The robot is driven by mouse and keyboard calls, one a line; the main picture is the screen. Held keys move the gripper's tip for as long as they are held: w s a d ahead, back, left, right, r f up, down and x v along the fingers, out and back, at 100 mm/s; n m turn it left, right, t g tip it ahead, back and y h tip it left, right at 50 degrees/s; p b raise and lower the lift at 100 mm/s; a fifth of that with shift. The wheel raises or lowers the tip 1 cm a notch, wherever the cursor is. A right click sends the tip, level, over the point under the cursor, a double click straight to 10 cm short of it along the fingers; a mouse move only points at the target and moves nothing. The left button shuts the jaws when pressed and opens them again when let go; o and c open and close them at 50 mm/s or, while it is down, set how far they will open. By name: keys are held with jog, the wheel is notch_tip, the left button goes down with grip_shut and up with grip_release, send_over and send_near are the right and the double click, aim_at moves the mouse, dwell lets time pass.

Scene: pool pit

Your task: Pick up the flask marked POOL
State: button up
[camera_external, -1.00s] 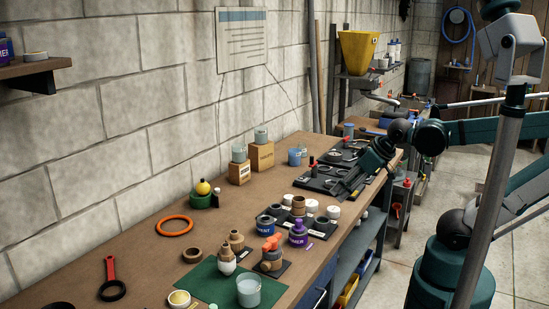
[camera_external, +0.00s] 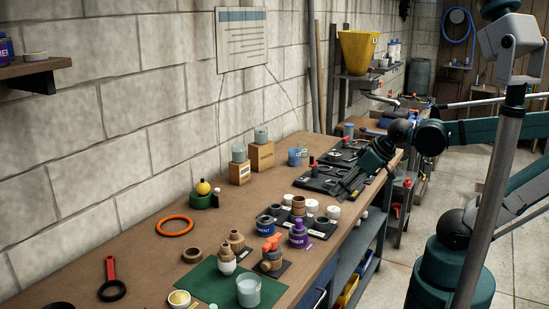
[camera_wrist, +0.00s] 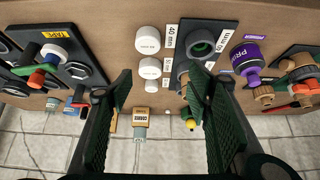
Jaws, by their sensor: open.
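Two pale grey-green jars or flasks stand on wooden blocks by the wall in the external view, the left one (camera_external: 239,153) on a lower block and the right one (camera_external: 261,135) on a taller block. I cannot read POOL on either. In the wrist view one labelled tan block (camera_wrist: 140,115) with a grey-green top shows beyond my fingers; its writing is too small to be sure of. My gripper (camera_external: 345,188) is open and empty above the right part of the bench, to the right of both flasks. Its two fingers (camera_wrist: 160,75) stand wide apart in the wrist view.
A blue cup (camera_external: 297,157) stands right of the blocks. A black rack (camera_external: 318,182) lies near my gripper. White lidded jars (camera_wrist: 149,39), a purple bottle (camera_external: 298,234) and a green mat (camera_external: 212,283) sit nearer the front. The bench between blocks and orange ring (camera_external: 174,226) is partly clear.

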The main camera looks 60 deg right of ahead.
jog(key=w+d+r+n+g+h+p, duration=0.1)
jog(key=w+d+r+n+p, duration=0.2)
jog(key=w, duration=0.4)
jog(key=w+d+r+n+h+p, duration=0.1)
jog(key=w+d+r+n+p, duration=0.1)
jog(key=w+d+r, duration=0.35)
jog(key=n+g+h+p, duration=0.2)
jog(key=n+g+p, duration=0.3)
jog(key=n+p, duration=0.95)
send_over(305, 145)
jog(key=b, duration=0.1)
notch_tip(305, 145, down, 11)
jog(key=n, duration=0.1)
jog(key=shift+s+a, duration=0.1)
jog(key=shift+a, duration=0.35)
jog(key=shift+f, duration=0.1)
jog(key=shift+x, duration=1.25)
